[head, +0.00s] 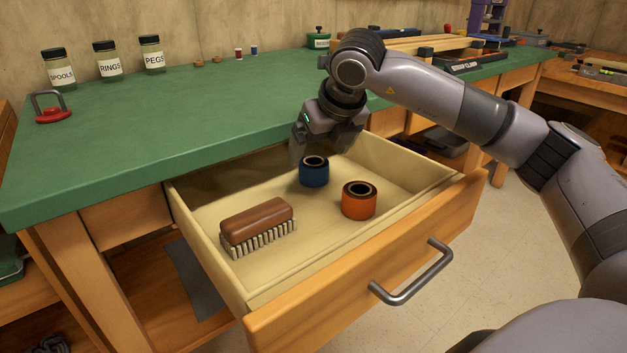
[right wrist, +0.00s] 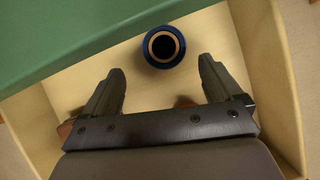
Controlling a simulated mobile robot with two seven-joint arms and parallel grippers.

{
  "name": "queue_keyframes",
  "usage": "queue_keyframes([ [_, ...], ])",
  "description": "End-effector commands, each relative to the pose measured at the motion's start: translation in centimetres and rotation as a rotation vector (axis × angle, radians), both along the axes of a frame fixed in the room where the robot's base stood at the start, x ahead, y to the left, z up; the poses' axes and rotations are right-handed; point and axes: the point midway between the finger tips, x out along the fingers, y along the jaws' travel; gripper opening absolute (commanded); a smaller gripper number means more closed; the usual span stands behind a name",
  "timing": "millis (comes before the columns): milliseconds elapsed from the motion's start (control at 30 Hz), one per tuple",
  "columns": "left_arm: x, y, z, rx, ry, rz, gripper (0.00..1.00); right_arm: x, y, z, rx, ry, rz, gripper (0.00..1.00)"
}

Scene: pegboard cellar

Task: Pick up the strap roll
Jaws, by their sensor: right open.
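Two strap-like rolls stand upright in the open drawer (head: 415,188). One is a blue roll (head: 314,175) with a dark hollow centre, near the drawer's middle. The other is an orange roll (head: 359,204), closer to the drawer front. My right gripper (head: 324,150) is open and empty, pointing down over the back of the drawer, just behind and above the blue roll. In the right wrist view the blue roll (right wrist: 164,47) lies just beyond the gap between the open fingertips (right wrist: 162,68). My left gripper is not in view.
A brown brush (head: 258,226) with pale bristles lies in the drawer's left part. The drawer walls and the green bench top (head: 190,115) edge surround the gripper. Labelled jars (head: 109,62) and a red-based clamp-like thing (head: 52,110) stand on the bench. The drawer floor between brush and rolls is clear.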

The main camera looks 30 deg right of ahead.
Motion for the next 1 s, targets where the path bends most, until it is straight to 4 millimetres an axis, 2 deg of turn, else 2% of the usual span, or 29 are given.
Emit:
queue_keyframes([
  [333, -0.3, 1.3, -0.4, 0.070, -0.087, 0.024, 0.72, 2.6, -1.0, -4.2, 0.000, 0.002, 0.001, 0.92],
  [667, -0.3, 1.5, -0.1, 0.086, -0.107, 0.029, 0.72, 3.2, -1.1, -4.8, -0.001, -0.001, 0.002, 0.92],
  [700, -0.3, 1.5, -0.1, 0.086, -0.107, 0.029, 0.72, 3.2, -1.1, -4.8, -0.001, -0.001, 0.001, 0.89],
  [867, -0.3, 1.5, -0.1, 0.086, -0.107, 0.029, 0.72, 3.2, -1.1, -4.8, -0.001, -0.001, 0.001, 0.37],
  [900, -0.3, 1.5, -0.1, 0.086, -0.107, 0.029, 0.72, 3.2, -1.1, -4.8, -0.001, -0.001, 0.001, 0.31],
  [1000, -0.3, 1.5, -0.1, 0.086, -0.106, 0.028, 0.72, 3.2, -1.1, -4.8, 0.000, -0.001, 0.001, 0.31],
])
